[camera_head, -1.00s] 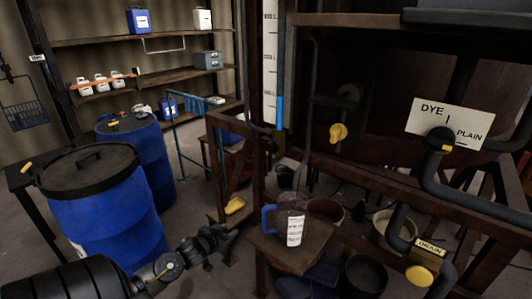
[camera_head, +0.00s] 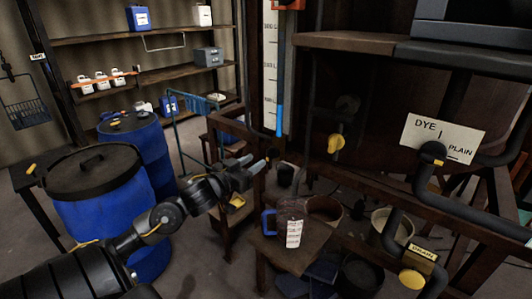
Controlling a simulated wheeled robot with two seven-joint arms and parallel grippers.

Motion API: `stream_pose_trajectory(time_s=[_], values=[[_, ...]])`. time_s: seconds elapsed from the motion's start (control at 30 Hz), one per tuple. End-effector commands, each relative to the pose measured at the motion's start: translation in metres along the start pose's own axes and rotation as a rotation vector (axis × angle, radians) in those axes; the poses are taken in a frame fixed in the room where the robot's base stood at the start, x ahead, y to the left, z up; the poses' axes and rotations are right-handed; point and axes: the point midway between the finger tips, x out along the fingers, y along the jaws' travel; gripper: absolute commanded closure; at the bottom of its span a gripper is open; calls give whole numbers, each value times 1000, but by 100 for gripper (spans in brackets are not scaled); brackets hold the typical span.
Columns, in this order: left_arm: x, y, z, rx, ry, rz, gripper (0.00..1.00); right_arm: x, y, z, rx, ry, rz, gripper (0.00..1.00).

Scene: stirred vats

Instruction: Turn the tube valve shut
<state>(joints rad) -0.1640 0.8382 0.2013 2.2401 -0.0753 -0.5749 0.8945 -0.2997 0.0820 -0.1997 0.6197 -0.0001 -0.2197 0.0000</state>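A sight tube with blue liquid (camera_head: 280,108) stands upright against a white scale board (camera_head: 269,82). A small dark fitting (camera_head: 272,153) shows at its foot; I cannot make out a handle there or how it is set. A yellow valve knob (camera_head: 336,142) is on the vat front to the right of the tube. My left gripper (camera_head: 256,161) reaches in from the left, just left of and below the tube's foot. Its two fingers look apart, with nothing seen between them. I cannot tell whether they touch the fitting. My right gripper is out of view.
A DYE/PLAIN plate (camera_head: 440,140) and a yellow drain knob (camera_head: 411,278) are at the right. Blue drums (camera_head: 100,212) stand left, close to my arm. A yellow object (camera_head: 236,201) lies below my gripper.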

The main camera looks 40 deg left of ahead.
Motion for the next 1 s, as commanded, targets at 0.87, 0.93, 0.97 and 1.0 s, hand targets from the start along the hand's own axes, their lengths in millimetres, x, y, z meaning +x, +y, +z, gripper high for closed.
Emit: stream_pose_trajectory(time_s=[0.87,0.93,0.97,1.0], values=[[67,0,0,1,0,1,72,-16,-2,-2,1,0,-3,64],[67,0,0,1,0,1,82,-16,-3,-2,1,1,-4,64],[67,0,0,1,0,1,86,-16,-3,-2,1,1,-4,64],[67,0,0,1,0,1,91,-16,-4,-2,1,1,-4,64]])
